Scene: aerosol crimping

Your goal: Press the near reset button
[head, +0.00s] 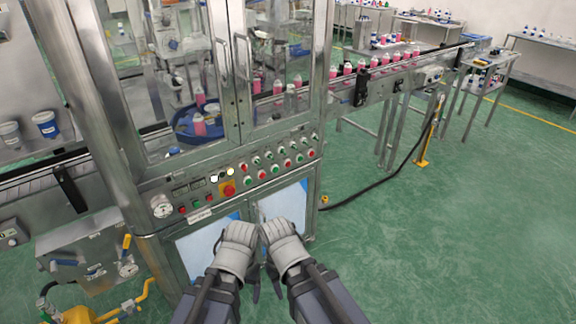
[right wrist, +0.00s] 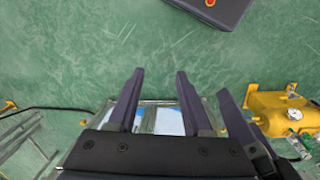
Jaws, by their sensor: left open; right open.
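The control panel (head: 238,178) runs across the front of the steel machine, with rows of small red and green buttons. The button labels are too small to read, so I cannot tell which is the reset button. My left gripper (head: 240,264) and right gripper (head: 280,264) are side by side in front of the lower cabinet, below the panel, touching no button. Their fingers point down and are partly hidden in the head view. In the right wrist view my right gripper (right wrist: 160,76) is open and empty.
The cabinet doors (head: 292,203) stand behind my grippers. A pressure gauge (head: 161,209) is at the panel's left end. A conveyor (head: 400,62) carrying pink bottles extends right. Yellow equipment (right wrist: 280,108) stands beside the machine. Green floor is free on the right.

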